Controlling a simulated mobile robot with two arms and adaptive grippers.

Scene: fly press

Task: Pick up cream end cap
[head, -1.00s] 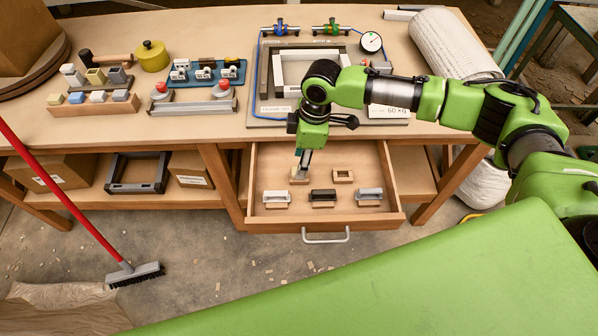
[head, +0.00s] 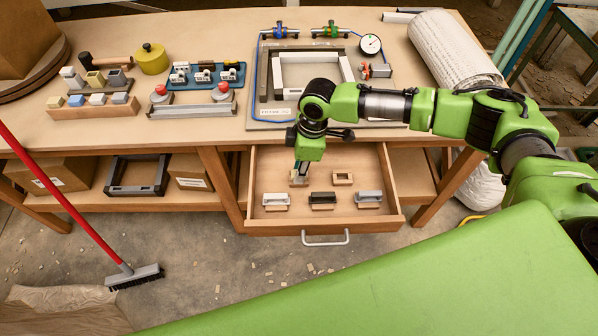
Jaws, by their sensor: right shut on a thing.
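My right gripper (head: 299,174) points down into the back left part of the open drawer. It is shut on a small pale piece (head: 297,182), which looks like the cream end cap; the fingers hide much of it. I cannot tell whether the piece still touches its holder or the drawer floor. My left gripper is out of view.
The open drawer (head: 260,222) also holds a small light wooden holder (head: 343,178), a white-grey piece (head: 276,198), a black piece (head: 323,197) and a grey piece (head: 369,195). A frame (head: 278,75) and a dial gauge (head: 370,44) are on the bench above.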

